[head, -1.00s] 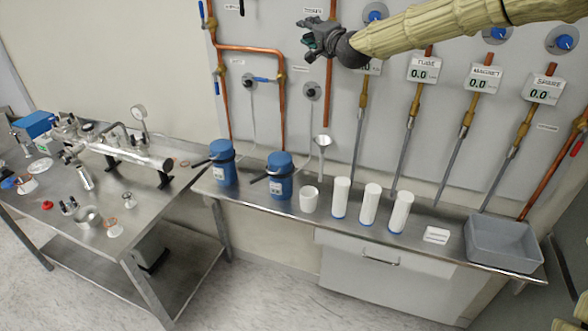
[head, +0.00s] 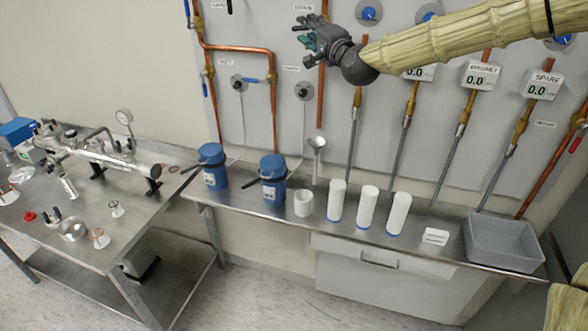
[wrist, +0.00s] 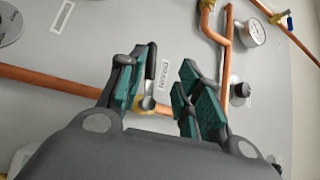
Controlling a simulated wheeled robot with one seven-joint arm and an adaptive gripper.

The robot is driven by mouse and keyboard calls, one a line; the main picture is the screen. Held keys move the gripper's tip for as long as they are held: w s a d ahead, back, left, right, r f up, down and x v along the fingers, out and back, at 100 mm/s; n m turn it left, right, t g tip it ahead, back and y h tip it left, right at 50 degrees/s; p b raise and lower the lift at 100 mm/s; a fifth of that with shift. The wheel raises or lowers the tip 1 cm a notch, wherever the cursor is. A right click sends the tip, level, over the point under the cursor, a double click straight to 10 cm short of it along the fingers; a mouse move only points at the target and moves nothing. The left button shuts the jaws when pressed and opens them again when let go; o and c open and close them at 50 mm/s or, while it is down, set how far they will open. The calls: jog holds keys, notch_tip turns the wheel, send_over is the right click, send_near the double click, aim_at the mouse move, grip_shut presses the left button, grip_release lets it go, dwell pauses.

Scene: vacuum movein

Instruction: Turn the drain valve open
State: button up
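My gripper (head: 304,34) is in front of the upper wall panel in the head view, beside the vertical copper pipe (head: 321,95). In the wrist view my gripper (wrist: 160,83) is open, with teal pads on both fingers. A small valve with a brass body and a grey-and-dark lever (wrist: 150,80) shows between the fingers, closer to the left one. A label (wrist: 164,73) beside it appears to read DRAIN. The valve sits on a copper pipe (wrist: 60,84). I cannot tell whether a finger touches the lever. In the head view the gripper hides this valve.
Below, a metal shelf holds blue canisters (head: 272,180), white cylinders (head: 367,207) and a grey bin (head: 503,245). A steel table (head: 100,245) with glassware stands at left.

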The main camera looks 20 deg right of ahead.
jog(key=b+v, duration=0.2)
jog(key=v, duration=0.4)
jog(key=s+a+f+n+g, duration=0.1)
jog(key=s+a+f+g, duration=0.1)
jog(key=f, duration=1)
jog(key=s+a+f+n+g, duration=0.1)
jog(key=a+f+n+g, duration=0.1)
jog(key=f, duration=1)
jog(key=s+a+f+n+g, duration=0.2)
jog(key=a+f+g, duration=0.1)
jog(key=f, duration=0.9)
jog(key=shift+s+a+f+b, duration=0.3)
jog(key=shift+s+a+f, duration=0.05)
jog(key=shift+s+a, duration=0.1)
jog(key=shift+c, duration=0.4)
